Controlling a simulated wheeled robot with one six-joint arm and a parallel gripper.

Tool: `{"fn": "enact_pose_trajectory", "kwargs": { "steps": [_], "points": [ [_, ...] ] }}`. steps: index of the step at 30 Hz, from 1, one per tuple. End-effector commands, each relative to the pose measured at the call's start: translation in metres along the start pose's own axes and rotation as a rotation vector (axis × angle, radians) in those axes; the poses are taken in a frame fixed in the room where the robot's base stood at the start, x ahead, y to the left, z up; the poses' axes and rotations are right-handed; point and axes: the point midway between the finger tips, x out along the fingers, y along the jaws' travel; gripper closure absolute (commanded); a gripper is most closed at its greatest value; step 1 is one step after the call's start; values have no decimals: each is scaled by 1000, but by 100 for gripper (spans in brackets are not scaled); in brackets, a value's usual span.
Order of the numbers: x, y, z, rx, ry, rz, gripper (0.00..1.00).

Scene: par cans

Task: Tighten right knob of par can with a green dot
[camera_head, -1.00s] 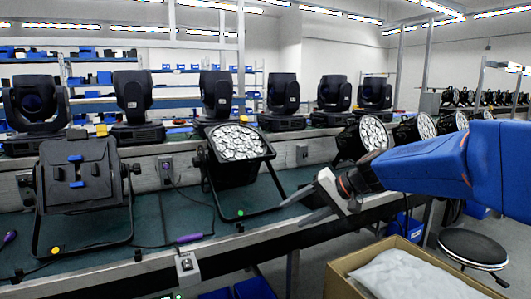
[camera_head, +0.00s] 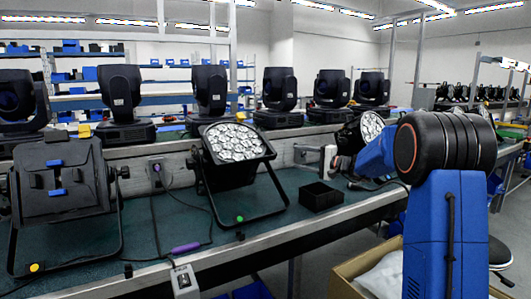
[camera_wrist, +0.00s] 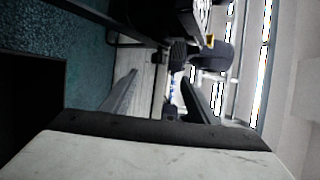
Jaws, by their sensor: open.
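The par can with a green dot (camera_head: 232,145) stands tilted in its black bracket on the green bench, its round lamp face toward me. The green dot (camera_head: 239,219) is on the foot of that bracket. Its right knob is not clear in the head view. My gripper (camera_head: 303,158) is open, just right of this par can, pointing left toward its side and apart from it. In the wrist view my two fingers (camera_wrist: 160,77) are spread with nothing held between them. Dark parts show beyond the fingertips; I cannot tell which is the knob.
An open black box (camera_head: 320,197) sits on the bench below my gripper. A par can with a yellow dot (camera_head: 57,190) stands at the left. Several moving-head lights line the raised shelf behind. A cardboard box (camera_head: 345,281) is below the bench front.

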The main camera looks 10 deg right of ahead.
Motion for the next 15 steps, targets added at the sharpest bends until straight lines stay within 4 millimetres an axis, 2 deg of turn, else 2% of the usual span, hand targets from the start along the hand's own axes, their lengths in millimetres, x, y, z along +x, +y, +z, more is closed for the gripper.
{"fn": "enact_pose_trajectory", "kwargs": {
  "steps": [5,15],
  "points": [
    [18,0,1,0,-3,1,46],
    [77,1,1,0,-3,2,46]
  ]
}}
